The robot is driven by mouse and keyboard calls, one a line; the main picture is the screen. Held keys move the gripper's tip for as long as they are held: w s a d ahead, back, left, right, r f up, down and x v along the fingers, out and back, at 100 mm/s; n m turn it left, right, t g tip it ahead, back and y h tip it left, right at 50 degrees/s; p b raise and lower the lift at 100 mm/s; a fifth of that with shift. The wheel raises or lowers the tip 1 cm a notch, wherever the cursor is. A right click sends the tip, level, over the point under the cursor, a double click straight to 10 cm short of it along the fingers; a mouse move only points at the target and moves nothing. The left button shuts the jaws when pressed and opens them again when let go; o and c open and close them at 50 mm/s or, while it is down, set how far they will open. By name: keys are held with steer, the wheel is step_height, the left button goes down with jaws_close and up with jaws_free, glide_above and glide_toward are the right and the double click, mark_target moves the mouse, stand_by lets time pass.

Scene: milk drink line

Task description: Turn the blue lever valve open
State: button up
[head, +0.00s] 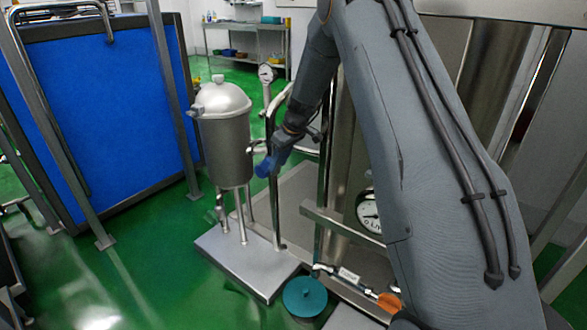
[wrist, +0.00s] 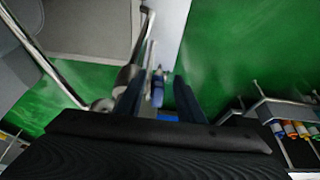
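The blue lever (wrist: 157,93) shows in the wrist view, between my two dark fingers and beyond their tips or level with them; the depth is hard to tell. My gripper (wrist: 156,78) is open, with a visible gap on both sides of the lever. In the head view my gripper (head: 266,163) points down and left beside the steel vessel (head: 226,140), near its pipework. A blue patch shows at its end there, and I cannot tell lever from fingers in it. Whether a finger touches the lever is not visible.
A gauge (head: 266,73) tops a pipe behind my gripper. A vertical steel pipe (head: 325,185) stands to its right. Below are a grey base plate (head: 255,268), a teal disc (head: 305,296) and an orange handle (head: 389,302). Green floor is free at left.

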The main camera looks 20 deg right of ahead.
steer(key=s+r+m+p, duration=0.1)
steer(key=s+r, duration=0.3)
steer(key=s, duration=0.4)
steer(key=s+a+r+m+g+h+p, duration=0.1)
steer(key=s+r+p, duration=0.2)
steer(key=s, duration=0.5)
steer(key=s+a+r+m+g+p, duration=0.1)
steer(key=s+r+m+p, duration=0.1)
steer(key=s+r, duration=0.3)
steer(key=s, duration=0.3)
steer(key=shift+s+r+h, duration=0.2)
steer(key=shift+r+h, duration=0.1)
steer(key=shift+r, duration=0.1)
